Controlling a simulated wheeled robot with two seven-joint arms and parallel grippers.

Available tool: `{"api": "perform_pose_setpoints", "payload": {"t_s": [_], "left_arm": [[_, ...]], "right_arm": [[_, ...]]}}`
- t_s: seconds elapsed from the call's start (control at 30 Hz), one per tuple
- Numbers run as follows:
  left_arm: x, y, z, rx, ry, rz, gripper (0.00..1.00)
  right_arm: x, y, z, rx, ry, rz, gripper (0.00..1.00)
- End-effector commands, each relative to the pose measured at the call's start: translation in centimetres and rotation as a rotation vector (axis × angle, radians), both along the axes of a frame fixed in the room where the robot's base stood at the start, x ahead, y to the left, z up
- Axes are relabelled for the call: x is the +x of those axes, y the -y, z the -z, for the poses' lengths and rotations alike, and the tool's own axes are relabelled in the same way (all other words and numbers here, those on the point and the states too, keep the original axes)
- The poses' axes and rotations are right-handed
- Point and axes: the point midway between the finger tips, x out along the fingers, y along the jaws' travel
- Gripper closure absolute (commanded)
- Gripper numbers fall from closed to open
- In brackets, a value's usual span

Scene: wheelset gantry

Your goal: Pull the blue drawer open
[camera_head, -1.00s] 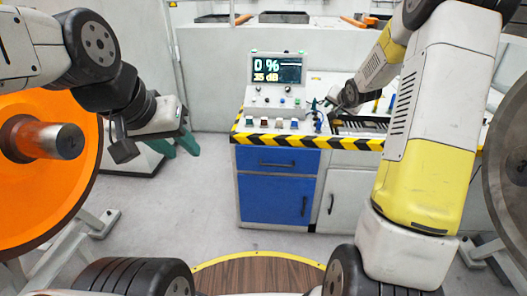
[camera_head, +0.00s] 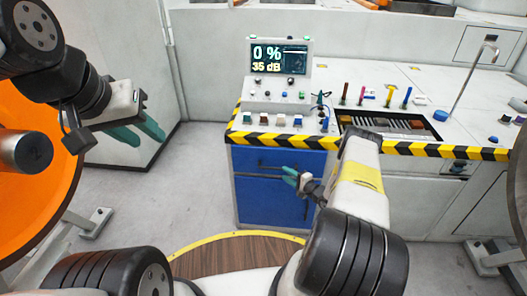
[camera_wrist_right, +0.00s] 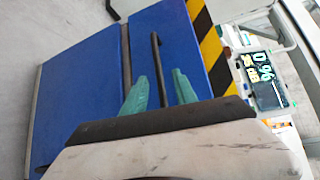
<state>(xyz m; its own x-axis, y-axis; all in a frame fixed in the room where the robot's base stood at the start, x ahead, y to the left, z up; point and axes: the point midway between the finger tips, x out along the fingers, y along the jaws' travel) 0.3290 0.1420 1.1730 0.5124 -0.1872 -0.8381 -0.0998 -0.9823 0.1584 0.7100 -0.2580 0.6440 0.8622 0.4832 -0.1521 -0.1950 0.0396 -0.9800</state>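The blue drawer (camera_head: 245,157) is the upper blue front of the workbench cabinet and looks shut. Its dark bar handle (camera_head: 272,165) shows in the head view. In the right wrist view the drawer (camera_wrist_right: 178,35) fills the middle, and its handle (camera_wrist_right: 156,55) appears between the teal fingers. My right gripper (camera_head: 287,175) is open in front of the drawer; its fingers (camera_wrist_right: 160,76) are apart on either side of the handle in the picture. I cannot tell whether they touch it. My left gripper (camera_head: 151,140) is open and empty, away to the left.
A blue cabinet door (camera_head: 262,204) is below the drawer. The black-and-yellow striped bench edge (camera_head: 275,139) runs above it. A control panel (camera_head: 279,75) reading 0 % and 35 dB stands on the bench. An orange wheel (camera_head: 25,205) is at the left. Floor left of the cabinet is clear.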

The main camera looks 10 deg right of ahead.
Motion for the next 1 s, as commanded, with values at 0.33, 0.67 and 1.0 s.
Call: {"api": "perform_pose_setpoints", "payload": {"t_s": [0.33, 0.67, 1.0], "left_arm": [[0.0, 0.0, 0.0, 0.0, 0.0, 0.0, 0.64], [0.0, 0.0, 0.0, 0.0, 0.0, 0.0, 0.64], [0.0, 0.0, 0.0, 0.0, 0.0, 0.0, 0.64]], "right_arm": [[3.0, -2.3, 0.9, 0.017, 0.002, -0.007, 0.66], [6.2, -3.9, 1.4, 0.016, 0.001, -0.004, 0.66], [6.4, -4.0, 1.5, 0.017, 0.0, -0.003, 0.76]]}}
